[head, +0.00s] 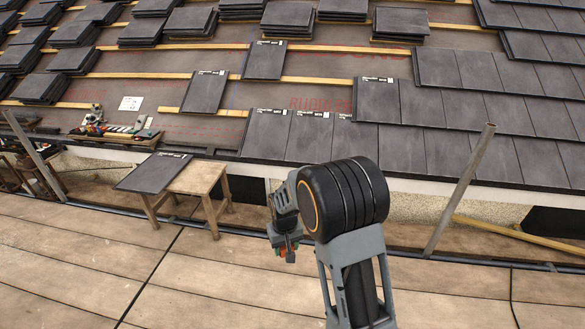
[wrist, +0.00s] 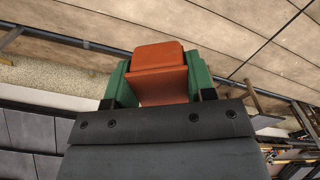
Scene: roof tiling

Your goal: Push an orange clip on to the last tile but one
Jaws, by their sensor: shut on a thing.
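My gripper (head: 288,252) hangs over the scaffold boards in front of the eaves in the head view, with a bit of orange and green at its tip. In the wrist view its green fingers (wrist: 203,80) are shut on the orange clip (wrist: 160,62), which sits between them. The laid grey roof tiles (head: 440,150) lie behind and above my gripper, in rows to the right. The bottom row (head: 300,135) runs left along the eaves to a tile with a white label. The clip is apart from the tiles. The last tile but one is partly hard to tell apart.
A wooden stool (head: 205,180) with a loose tile (head: 155,172) leaning over its edge stands on the left. Tile stacks (head: 190,22) lie on the battens above. Tools (head: 112,128) lie at the left eaves. A slanted metal pole (head: 460,190) stands to the right.

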